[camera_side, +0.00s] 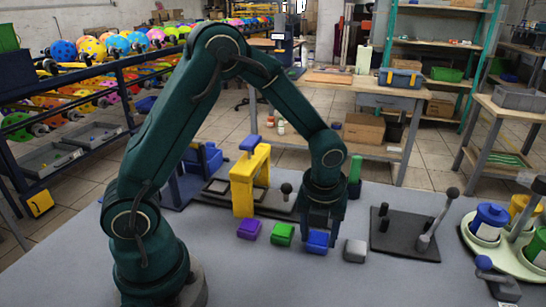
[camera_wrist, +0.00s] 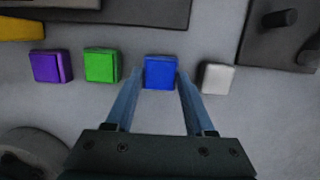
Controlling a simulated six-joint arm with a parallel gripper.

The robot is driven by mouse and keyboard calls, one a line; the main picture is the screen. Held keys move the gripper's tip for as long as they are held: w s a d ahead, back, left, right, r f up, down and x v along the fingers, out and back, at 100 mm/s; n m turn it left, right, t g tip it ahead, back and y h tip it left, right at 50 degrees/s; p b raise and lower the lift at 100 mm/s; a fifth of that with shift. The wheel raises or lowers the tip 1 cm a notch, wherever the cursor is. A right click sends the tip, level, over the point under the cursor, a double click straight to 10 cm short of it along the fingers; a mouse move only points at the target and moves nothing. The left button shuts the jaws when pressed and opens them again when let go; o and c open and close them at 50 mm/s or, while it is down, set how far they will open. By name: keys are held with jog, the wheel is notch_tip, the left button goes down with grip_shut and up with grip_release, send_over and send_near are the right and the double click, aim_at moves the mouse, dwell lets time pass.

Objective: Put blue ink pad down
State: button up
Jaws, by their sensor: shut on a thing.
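The blue ink pad (camera_side: 317,241) is a small rounded block between the fingers of my gripper (camera_side: 320,236). In the wrist view the blue ink pad (camera_wrist: 160,72) sits between the two fingertips of my gripper (camera_wrist: 160,77), which are shut on it. It is at table level, in line with the other pads. From these views I cannot tell whether its underside touches the table (camera_side: 215,270).
A purple pad (camera_side: 249,229) and a green pad (camera_side: 282,235) lie to the left, and a white pad (camera_side: 355,250) to the right. A yellow press (camera_side: 243,185) stands behind. A dark plate with a lever (camera_side: 400,240) lies at right. The front table area is clear.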

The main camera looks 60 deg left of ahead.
jog(key=shift+f, duration=0.2)
jog(key=o, duration=1.1)
jog(key=shift+r, duration=0.1)
notch_tip(320, 180, up, 11)
jog(key=s+d, duration=0.2)
jog(key=s+r+n+t, duration=0.1)
jog(key=s+n, duration=0.3)
jog(key=n, duration=0.5)
jog(key=s+r+n+t+h, duration=0.1)
jog(key=s+n, duration=0.3)
jog(key=n, duration=0.5)
jog(key=s+a+r+n+t, duration=0.1)
jog(key=s+n+t, duration=0.1)
jog(key=n, duration=0.7)
jog(key=shift+s+r+h, duration=0.25)
jog(key=shift+s+h, duration=0.05)
jog(key=shift+s, duration=0.6)
